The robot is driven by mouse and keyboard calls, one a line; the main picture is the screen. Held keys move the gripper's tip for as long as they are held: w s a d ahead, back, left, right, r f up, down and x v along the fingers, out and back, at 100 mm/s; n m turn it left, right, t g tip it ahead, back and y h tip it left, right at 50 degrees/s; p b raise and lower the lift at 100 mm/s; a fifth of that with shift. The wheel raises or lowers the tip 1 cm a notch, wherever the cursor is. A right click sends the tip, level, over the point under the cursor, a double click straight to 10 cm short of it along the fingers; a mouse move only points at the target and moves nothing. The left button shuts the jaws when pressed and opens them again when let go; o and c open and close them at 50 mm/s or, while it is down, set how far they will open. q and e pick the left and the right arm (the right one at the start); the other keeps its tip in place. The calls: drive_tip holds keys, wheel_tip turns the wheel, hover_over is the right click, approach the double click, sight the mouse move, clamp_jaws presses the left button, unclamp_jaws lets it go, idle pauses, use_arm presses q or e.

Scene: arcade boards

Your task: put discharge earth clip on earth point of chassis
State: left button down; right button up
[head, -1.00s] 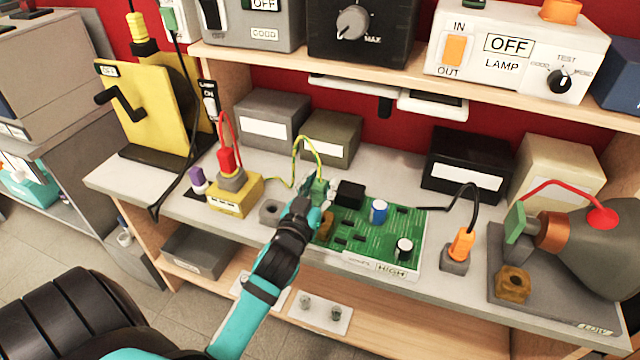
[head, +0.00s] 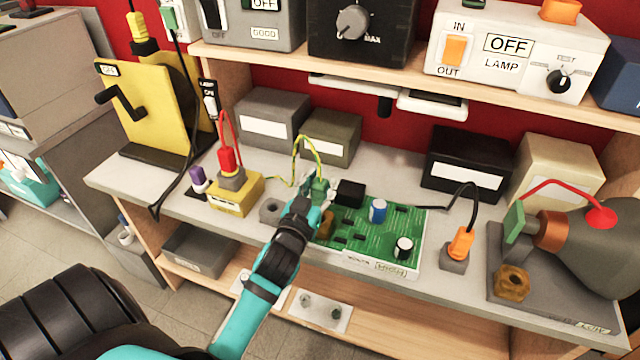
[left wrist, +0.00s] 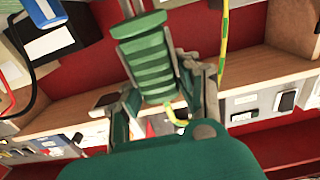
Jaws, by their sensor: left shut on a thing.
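The green discharge earth clip (head: 319,187) has a yellow-green wire (head: 297,150) looping up from it and down toward the yellow block. My left gripper (head: 311,204) is shut on the clip at the left end of the green board. In the left wrist view the clip's ribbed green body (left wrist: 150,62) shows between the fingers. The chassis (head: 375,262), a pale base labelled HIGH, carries the green board. A brass-coloured piece (head: 326,226) at its left side is partly hidden by my gripper. Whether the clip touches it cannot be told. My right gripper is out of view.
A yellow block (head: 236,195) with a red plug and a grey holed block (head: 270,210) stand left of the board. An orange plug (head: 462,244) and a grey plate (head: 560,315) with a brass nut stand to the right. Boxes line the back, under a shelf.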

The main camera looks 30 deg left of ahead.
sight(320, 200)
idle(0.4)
use_arm(q)
drive_tip(key=shift+f+b, duration=0.45)
drive_tip(key=shift+f, duration=0.5)
drive_tip(key=shift+f+b, duration=0.9)
drive_tip(key=shift+f, duration=0.45)
drive_tip(key=c, duration=0.9)
unclamp_jaws()
drive_tip(key=shift+o, duration=0.2)
drive_tip(key=v, duration=1.2)
drive_tip(key=shift+f, duration=0.1)
